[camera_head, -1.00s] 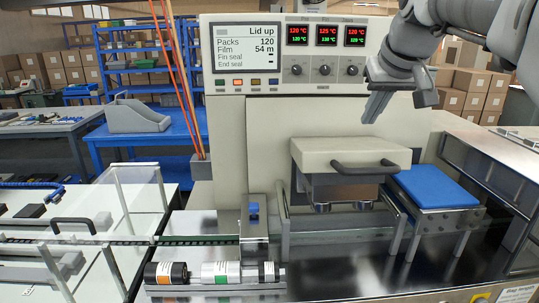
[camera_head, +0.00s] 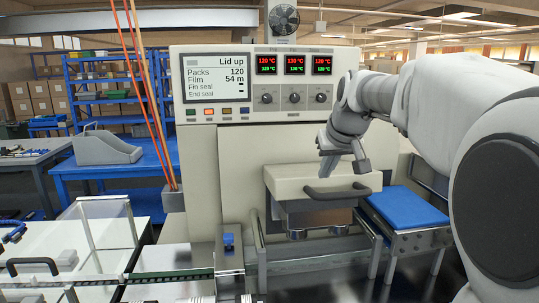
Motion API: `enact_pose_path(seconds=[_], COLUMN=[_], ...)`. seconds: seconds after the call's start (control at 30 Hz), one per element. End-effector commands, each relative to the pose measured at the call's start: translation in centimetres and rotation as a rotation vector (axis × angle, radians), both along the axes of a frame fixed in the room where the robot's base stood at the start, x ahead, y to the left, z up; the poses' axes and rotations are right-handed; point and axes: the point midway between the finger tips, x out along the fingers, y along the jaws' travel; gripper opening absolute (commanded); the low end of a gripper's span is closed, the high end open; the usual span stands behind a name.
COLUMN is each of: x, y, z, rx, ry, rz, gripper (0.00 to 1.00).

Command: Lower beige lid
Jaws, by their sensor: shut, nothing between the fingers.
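The beige lid (camera_head: 285,187) is a thick cream block on the front of the wrapper, with a dark curved handle (camera_head: 322,198) along its front edge. It stands raised, with a gap under it where metal sealing parts (camera_head: 312,231) show. The display (camera_head: 217,77) reads "Lid up". My gripper (camera_head: 328,167) is shut and empty. It points down in front of the machine face and overlaps the lid's top in the picture, behind and above the handle. I cannot tell whether it touches the lid.
A blue-topped stand (camera_head: 405,207) is right of the lid. A metal post with a blue knob (camera_head: 228,242) is at front left, beside the conveyor (camera_head: 150,277). Orange cords (camera_head: 145,90) run up at the left. My arm hides much of the right side.

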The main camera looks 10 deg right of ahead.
Motion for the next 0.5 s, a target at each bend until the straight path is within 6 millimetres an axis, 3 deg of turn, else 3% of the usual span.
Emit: enact_pose_path(seconds=[0.2, 0.5], x=[-0.6, -0.7], y=[-0.1, -0.1], z=[-2.7, -3.1], rx=[0.000, -0.001], ry=[0.000, -0.001], rz=[-0.002, -0.001], gripper=[0.00, 0.00])
